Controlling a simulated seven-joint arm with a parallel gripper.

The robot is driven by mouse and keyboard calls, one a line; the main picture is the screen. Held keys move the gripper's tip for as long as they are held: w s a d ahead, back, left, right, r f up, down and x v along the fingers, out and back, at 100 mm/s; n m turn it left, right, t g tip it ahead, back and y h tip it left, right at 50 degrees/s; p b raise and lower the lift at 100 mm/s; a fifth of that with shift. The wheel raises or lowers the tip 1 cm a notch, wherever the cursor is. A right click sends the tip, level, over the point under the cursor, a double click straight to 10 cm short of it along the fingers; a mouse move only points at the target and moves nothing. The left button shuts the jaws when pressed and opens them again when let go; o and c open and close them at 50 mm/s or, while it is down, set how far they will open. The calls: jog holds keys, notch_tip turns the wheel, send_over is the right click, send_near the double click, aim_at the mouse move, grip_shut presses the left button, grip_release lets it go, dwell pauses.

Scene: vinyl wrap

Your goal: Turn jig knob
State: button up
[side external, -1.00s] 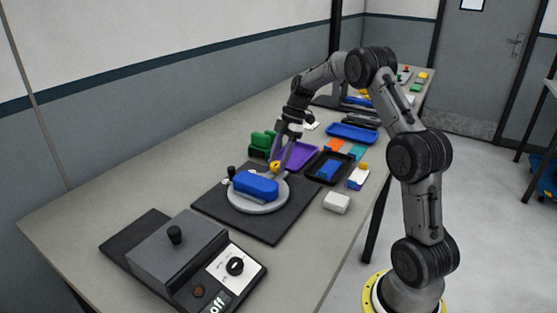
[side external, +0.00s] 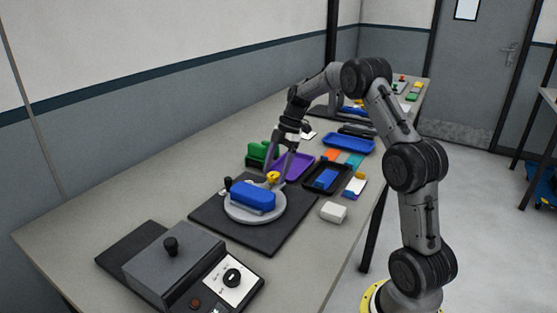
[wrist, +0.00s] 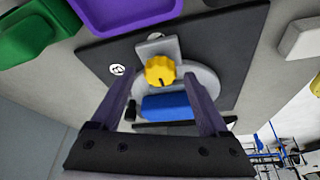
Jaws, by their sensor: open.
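The jig is a round grey turntable (side external: 240,213) on a black mat (side external: 285,222), with a blue block (side external: 252,195) lying on it. The yellow jig knob (wrist: 160,71) is at the jig's edge, with a dark pointer mark on it. In the side view the knob (side external: 273,177) is just beyond the blue block. My gripper (wrist: 165,100) is open and empty, pointing at the jig. In the wrist view its fingers lie to either side of the knob and the blue block (wrist: 166,106), apart from the knob. The exact height of the fingertips is hard to tell.
A grey box with a black knob and dial panel (side external: 180,262) stands at the front. A purple tray (side external: 294,166), green holder (side external: 262,152), black tray (side external: 327,178), blue tray (side external: 348,143) and white block (side external: 333,212) surround the mat. The table's left side is bare.

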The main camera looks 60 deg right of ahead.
jog(key=v, duration=1.3)
jog(key=shift+r, duration=0.35)
jog(key=shift+d, duration=0.15)
